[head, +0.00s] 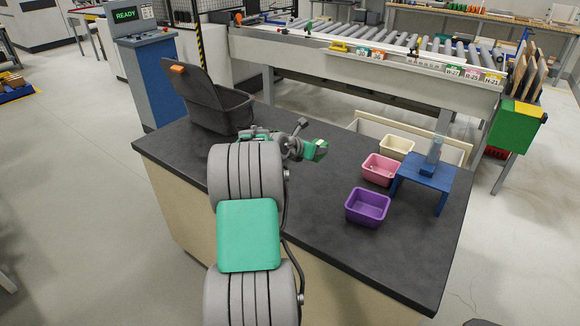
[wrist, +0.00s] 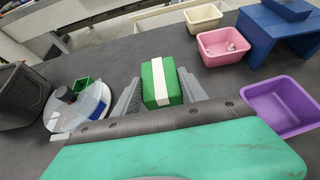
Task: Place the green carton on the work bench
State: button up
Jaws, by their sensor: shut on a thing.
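The green carton (wrist: 147,90) has a white stripe and sits between the two grey fingers of my gripper (wrist: 158,88) in the wrist view. The gripper is shut on it. In the head view the carton (head: 319,151) shows at the end of my gripper, over the dark top of the work bench (head: 310,205). I cannot tell whether its underside touches the bench. My arm hides part of the bench and of the gripper in the head view.
A purple bin (head: 367,207), a pink bin (head: 380,168), a cream bin (head: 397,147) and a blue stand (head: 424,172) are on the right. A dark open case (head: 222,107) stands back left. A clear round thing (wrist: 75,113) and a small green box (wrist: 82,87) lie left of the gripper.

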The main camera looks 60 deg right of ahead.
jog(key=w+a+f, duration=0.1)
jog(key=a+f, duration=0.3)
jog(key=w+a+f+p, duration=0.1)
jog(key=a+f, duration=0.3)
jog(key=w+a+f+p, duration=0.1)
jog(key=a+f, duration=0.3)
jog(key=a, duration=0.1)
jog(key=shift+w, duration=0.3)
jog(key=shift+f, duration=0.45)
jog(key=o, duration=1.4)
